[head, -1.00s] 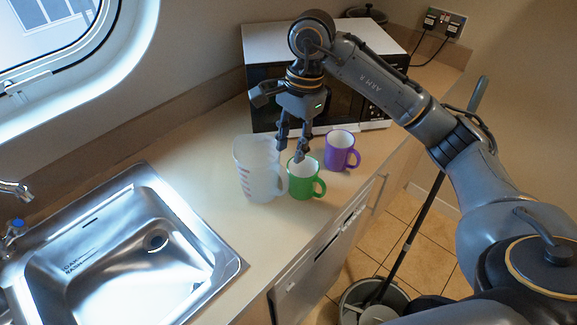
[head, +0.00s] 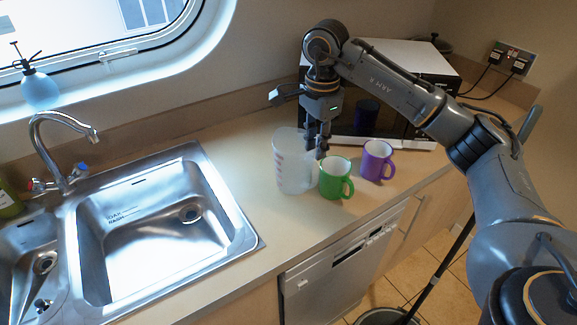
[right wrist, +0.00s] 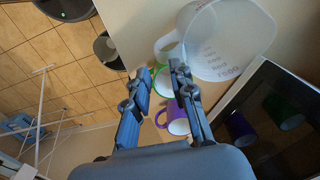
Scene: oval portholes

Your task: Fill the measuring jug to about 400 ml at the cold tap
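The measuring jug (head: 291,172), clear with red marks, stands upright on the counter right of the sink. In the right wrist view the jug (right wrist: 232,45) shows its handle (right wrist: 168,46) just beyond my fingertips. The chrome tap (head: 62,125) stands behind the sink, with a blue knob (head: 82,168) and a red knob (head: 36,185). No water stream is visible. My left gripper is out of view.
A green mug (head: 335,180) and a purple mug (head: 377,161) stand close right of the jug. A microwave (head: 420,62) is behind them. The steel sink (head: 150,235) is at left; the counter (head: 245,165) between sink and jug is clear.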

